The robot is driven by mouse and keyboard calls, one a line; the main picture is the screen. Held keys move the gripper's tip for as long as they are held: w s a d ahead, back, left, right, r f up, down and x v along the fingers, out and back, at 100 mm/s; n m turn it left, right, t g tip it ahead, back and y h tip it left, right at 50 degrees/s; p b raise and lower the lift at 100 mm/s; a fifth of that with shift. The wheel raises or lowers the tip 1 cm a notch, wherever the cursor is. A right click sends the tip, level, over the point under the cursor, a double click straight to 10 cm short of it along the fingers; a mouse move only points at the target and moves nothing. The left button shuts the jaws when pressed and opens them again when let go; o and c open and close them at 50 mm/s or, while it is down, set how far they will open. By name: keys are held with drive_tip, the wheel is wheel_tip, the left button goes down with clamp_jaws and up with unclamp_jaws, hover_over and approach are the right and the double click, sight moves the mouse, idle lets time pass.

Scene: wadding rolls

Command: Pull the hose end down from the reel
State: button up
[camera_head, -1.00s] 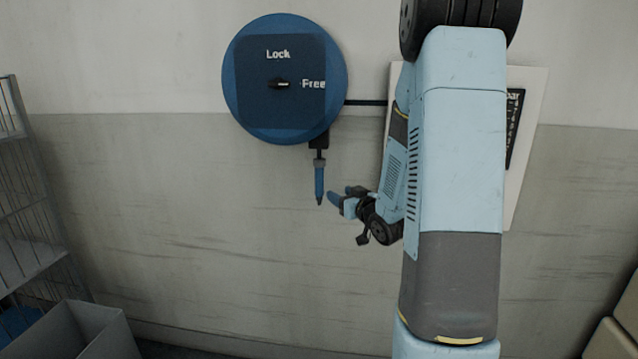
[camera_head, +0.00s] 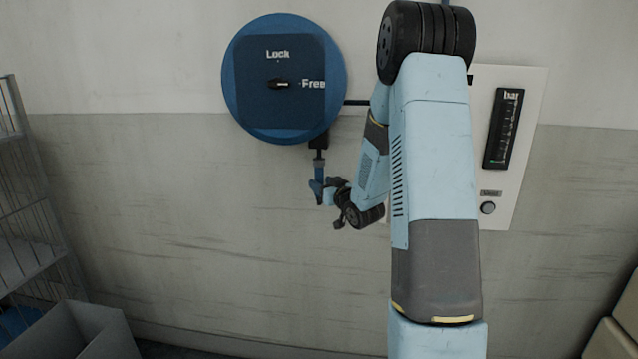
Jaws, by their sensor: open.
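The round blue reel (camera_head: 240,85) is on the wall, left of my arm. It carries the words Lock and Free and a small black knob (camera_head: 278,84) whose end lies toward Free.
A white panel (camera_head: 525,150) with a black bar gauge (camera_head: 503,128) and a round button (camera_head: 488,208) is on the wall behind my arm. A wire rack (camera_head: 30,200) and a grey bin (camera_head: 85,330) stand at the left. The wall below the reel is clear.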

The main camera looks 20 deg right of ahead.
drive_tip(key=shift+w+a, duration=0.2)
drive_tip(key=shift+w, duration=1.1)
clamp_jaws()
